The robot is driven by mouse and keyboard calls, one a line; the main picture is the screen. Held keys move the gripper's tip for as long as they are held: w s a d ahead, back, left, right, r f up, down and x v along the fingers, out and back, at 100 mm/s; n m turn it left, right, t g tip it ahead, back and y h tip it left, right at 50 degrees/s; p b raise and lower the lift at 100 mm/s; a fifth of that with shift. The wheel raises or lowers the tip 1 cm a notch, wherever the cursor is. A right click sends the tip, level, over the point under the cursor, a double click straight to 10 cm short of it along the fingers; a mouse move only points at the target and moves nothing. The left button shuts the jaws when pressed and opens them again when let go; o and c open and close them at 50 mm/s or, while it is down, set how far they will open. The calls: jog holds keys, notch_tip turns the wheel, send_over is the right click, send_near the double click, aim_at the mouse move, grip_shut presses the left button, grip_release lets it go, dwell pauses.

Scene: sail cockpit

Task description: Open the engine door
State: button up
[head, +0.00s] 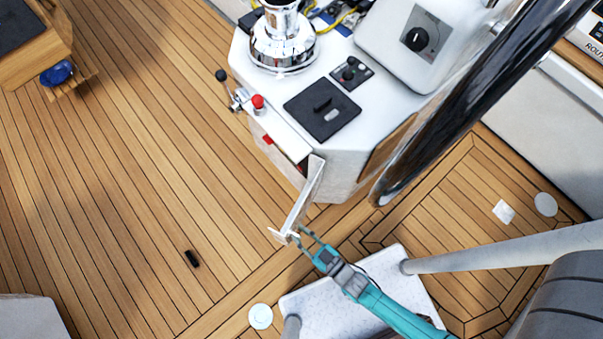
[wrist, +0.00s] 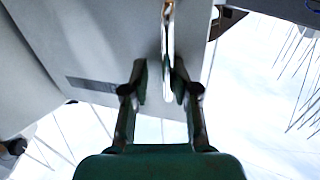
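The engine door (head: 305,198) is a thin white panel on the side of the white pedestal, seen nearly edge-on. It stands swung out from the pedestal, with a dark opening at its hinged end. A small flange or handle shows at its free end. My gripper (head: 303,237) is at that free end. In the wrist view the door's thin edge (wrist: 167,45) reaches down between the two fingers of my gripper (wrist: 160,82). It lies close to the right finger, with a gap to the left finger. The fingers are apart and not clamped.
The white pedestal (head: 350,145) carries a black-topped panel, a red-knobbed lever and a chrome compass housing. A large black steering wheel rim (head: 470,110) slants over the right side. Open teak deck (head: 130,190) lies to the left, with a small black object (head: 192,259) on it.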

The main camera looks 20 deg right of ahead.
jog(key=shift+o, duration=0.3)
jog(key=shift+s, duration=0.15)
jog(key=shift+s, duration=0.2)
jog(key=shift+v, duration=1.1)
jog(key=v, duration=0.9)
jog(key=shift+d, duration=0.2)
